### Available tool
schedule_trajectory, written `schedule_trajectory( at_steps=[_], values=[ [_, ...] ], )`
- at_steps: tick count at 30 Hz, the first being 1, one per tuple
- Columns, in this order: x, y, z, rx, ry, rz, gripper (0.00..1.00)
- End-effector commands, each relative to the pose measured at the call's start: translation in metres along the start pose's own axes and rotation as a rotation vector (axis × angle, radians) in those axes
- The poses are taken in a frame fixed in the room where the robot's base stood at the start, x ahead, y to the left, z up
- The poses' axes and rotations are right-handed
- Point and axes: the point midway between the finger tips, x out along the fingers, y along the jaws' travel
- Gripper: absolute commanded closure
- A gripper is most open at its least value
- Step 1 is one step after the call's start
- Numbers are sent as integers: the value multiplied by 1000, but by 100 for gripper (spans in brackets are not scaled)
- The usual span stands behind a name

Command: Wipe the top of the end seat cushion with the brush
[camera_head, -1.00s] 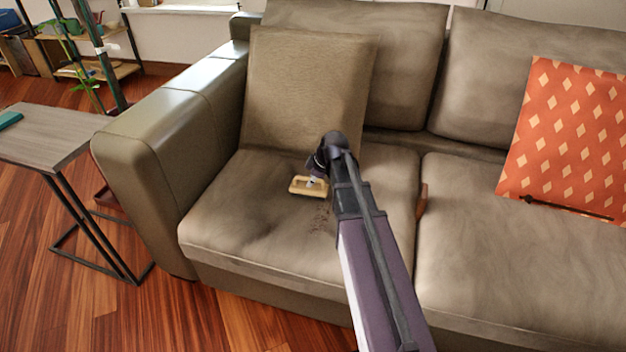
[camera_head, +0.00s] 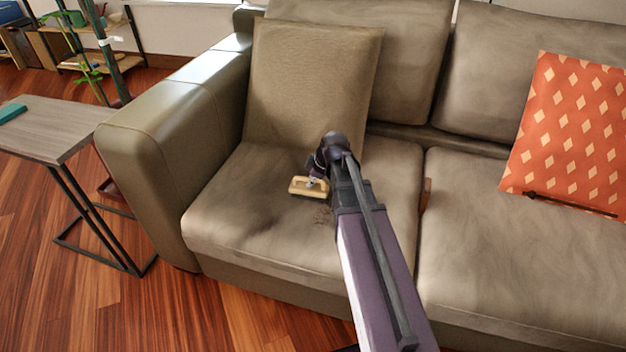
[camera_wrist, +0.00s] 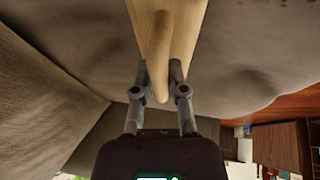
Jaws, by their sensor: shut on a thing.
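The brush (camera_head: 309,188) is a pale wooden block with a handle, at the middle of the end seat cushion (camera_head: 240,210). In the wrist view the brush (camera_wrist: 190,25) fills the top middle, its handle between the fingers. My gripper (camera_wrist: 162,80) is shut on the handle. In the head view my gripper (camera_head: 316,178) is just above the brush and partly hidden by my arm. The brush looks to be on or very close to the cushion; contact is hidden.
A loose square back pillow (camera_head: 310,85) leans behind the brush. The sofa armrest (camera_head: 150,130) rises at the left. A brown object (camera_head: 426,194) sits in the gap between seats. An orange patterned pillow (camera_head: 570,130) is at the right. A side table (camera_head: 50,130) stands left.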

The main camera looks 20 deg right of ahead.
Motion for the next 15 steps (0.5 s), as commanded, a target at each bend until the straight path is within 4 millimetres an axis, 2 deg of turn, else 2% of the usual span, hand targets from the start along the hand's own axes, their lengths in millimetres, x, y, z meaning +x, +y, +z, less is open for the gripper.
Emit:
schedule_trajectory(
  at_steps=[7, 15],
  values=[
    [0, -4, 0, 0, 0, -1, 100],
    [-3, -20, -2, 0, 0, -1, 100]
  ],
)
